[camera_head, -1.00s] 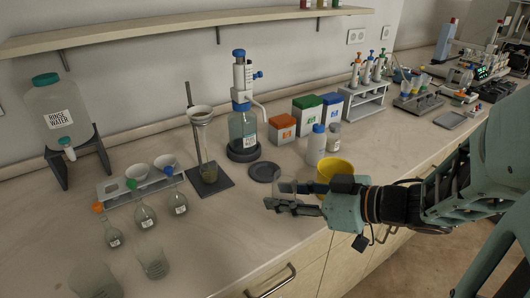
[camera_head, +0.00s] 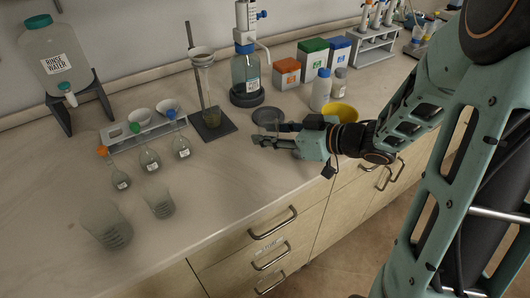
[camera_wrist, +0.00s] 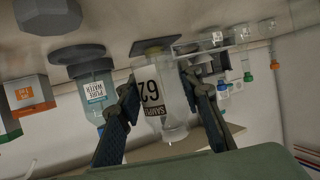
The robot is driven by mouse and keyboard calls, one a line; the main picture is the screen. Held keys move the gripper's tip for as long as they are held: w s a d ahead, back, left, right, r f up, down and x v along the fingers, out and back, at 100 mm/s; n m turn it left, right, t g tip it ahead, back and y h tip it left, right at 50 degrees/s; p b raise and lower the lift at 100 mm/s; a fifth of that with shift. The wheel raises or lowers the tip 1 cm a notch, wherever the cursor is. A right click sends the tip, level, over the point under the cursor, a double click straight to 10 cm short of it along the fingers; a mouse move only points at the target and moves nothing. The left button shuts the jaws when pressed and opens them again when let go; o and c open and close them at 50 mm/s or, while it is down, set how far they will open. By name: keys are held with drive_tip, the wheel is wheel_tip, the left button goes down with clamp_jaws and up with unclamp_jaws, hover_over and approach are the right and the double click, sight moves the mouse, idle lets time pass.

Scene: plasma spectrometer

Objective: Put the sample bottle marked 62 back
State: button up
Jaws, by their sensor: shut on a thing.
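My gripper (camera_head: 268,135) is shut on a clear sample bottle (camera_wrist: 153,92) whose white label reads 62. The bottle sits between both fingers in the wrist view, where the scene appears upside down. In the head view the bottle is hard to make out against my fingers. My gripper is over the front part of the bench, just in front of a dark round disc (camera_head: 268,116). Its height above the bench is hard to judge.
A pure-water dispenser bottle (camera_head: 245,72), a funnel stand (camera_head: 213,128) and boxes (camera_head: 313,57) stand behind. A yellow cup (camera_head: 343,112) and white bottle (camera_head: 321,92) are to the right. Flasks (camera_head: 150,160) and beakers (camera_head: 105,226) stand left. Bench is clear between.

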sight(265, 153)
drive_tip(key=shift+w+a+f+b, duration=0.2)
drive_tip(key=shift+w+f+b, duration=0.25)
drive_tip(key=shift+f, duration=0.1)
drive_tip(key=shift+w+a+f+b, duration=0.15)
drive_tip(key=shift+w+f+b, duration=0.25)
drive_tip(key=shift+f, duration=0.1)
drive_tip(key=f+b, duration=0.2)
drive_tip(key=b, duration=0.1)
drive_tip(key=shift+w+a+f, duration=0.15)
drive_tip(key=shift+w+f, duration=0.05)
drive_tip(key=shift+f, duration=0.05)
drive_tip(key=shift+f+b, duration=0.6)
drive_tip(key=shift+b, duration=0.3)
drive_tip(key=shift+r, duration=0.1)
drive_tip(key=o, duration=1.2)
drive_tip(key=shift+c, duration=0.2)
